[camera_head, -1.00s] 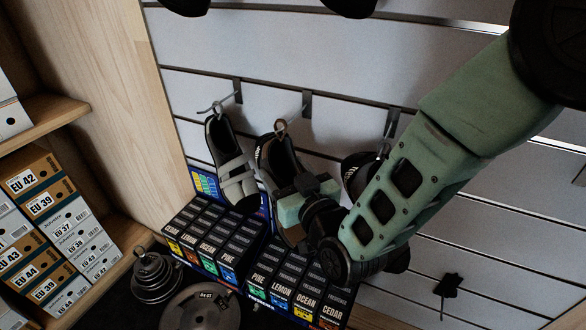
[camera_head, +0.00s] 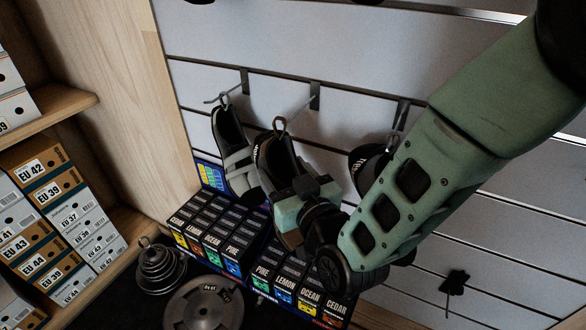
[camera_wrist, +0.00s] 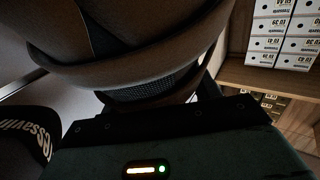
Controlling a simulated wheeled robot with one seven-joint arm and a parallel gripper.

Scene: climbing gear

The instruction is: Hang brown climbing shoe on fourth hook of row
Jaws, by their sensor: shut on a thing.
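The brown climbing shoe (camera_head: 271,158) hangs upright, toe down, in front of the slatted wall, its heel loop (camera_head: 280,125) at the top. My gripper (camera_head: 298,198) is shut on its lower right side; the shoe's dark curved body (camera_wrist: 150,75) fills the upper wrist view. The loop appears at the outer end of a hook (camera_head: 314,97); I cannot tell whether the hook passes through it. A grey strapped shoe (camera_head: 236,158) hangs on the hook to the left (camera_head: 243,80). A dark shoe (camera_head: 367,165), partly hidden by my arm, is at the hook to the right (camera_head: 402,112).
Several small labelled boxes (camera_head: 212,236) stand below the shoes. Metal weight plates (camera_head: 203,304) lie in front of them. A wooden shelf (camera_head: 75,112) with shoe boxes (camera_head: 40,190) is at the left. Lettering on a dark shoe (camera_wrist: 22,138) shows close by in the wrist view.

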